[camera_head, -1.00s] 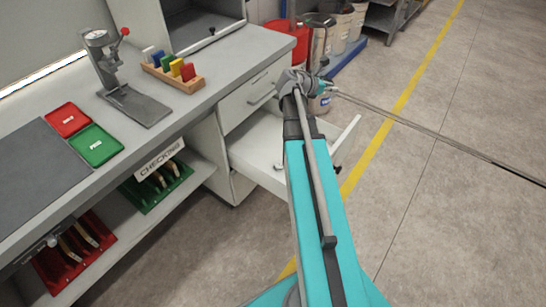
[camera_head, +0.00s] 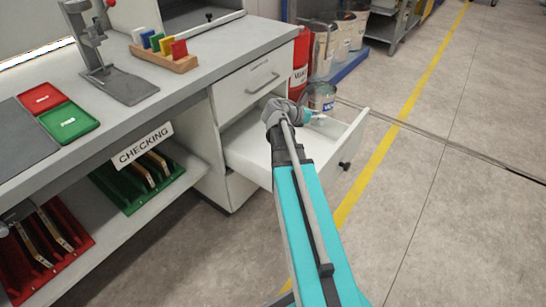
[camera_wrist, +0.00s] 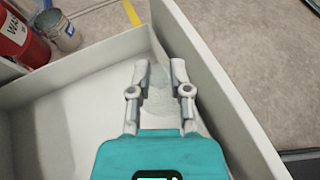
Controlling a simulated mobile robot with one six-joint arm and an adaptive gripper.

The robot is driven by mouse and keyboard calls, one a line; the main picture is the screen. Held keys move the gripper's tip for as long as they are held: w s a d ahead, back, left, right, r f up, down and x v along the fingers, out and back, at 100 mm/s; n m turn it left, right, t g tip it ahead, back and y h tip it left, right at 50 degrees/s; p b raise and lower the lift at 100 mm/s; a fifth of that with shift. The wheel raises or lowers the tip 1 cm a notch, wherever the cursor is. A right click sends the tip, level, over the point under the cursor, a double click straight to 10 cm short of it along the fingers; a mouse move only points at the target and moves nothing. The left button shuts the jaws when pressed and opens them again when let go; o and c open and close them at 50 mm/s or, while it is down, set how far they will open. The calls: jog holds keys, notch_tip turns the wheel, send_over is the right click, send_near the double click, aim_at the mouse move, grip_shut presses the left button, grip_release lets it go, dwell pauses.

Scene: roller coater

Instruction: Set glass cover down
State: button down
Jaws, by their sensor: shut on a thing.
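My gripper (camera_wrist: 157,68) is shut on the glass cover (camera_wrist: 157,84), a clear, faint pane between its fingers in the wrist view. The cover is hard to make out against the white drawer floor, and I cannot tell whether it touches it. In the head view my gripper (camera_head: 309,116) is over the open white drawer (camera_head: 252,152), mostly hidden by my wrist. The cover cannot be made out there. In the wrist view the drawer (camera_wrist: 60,125) surrounds the gripper, with a wall close on the right.
The grey workbench (camera_head: 215,60) is at the left, with a wooden block holder (camera_head: 165,60), a press stand (camera_head: 105,75) and red and green trays (camera_head: 68,122). A red drum (camera_head: 301,62) and a paint can (camera_head: 320,98) stand behind the drawer. Floor at right is clear.

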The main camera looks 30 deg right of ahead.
notch_tip(320, 180, down, 7)
jog(key=a+b, duration=0.2)
jog(key=b, duration=0.4)
jog(key=shift+a, duration=0.15)
jog(key=w+d+f+b, duration=0.7)
jog(key=w+f+b, duration=0.2)
jog(key=w, duration=0.2)
dwell(0.3)
jog(key=shift+w+d+f, duration=0.1)
jog(key=shift+f, duration=0.05)
jog(key=shift+w+d+f+b, duration=0.1)
jog(key=shift+w+f+b, duration=0.05)
jog(key=shift+f+b, duration=0.85)
jog(key=shift+w+d+f+b, duration=0.1)
jog(key=shift+w+f+b, duration=0.05)
jog(key=shift+f+b, duration=0.8)
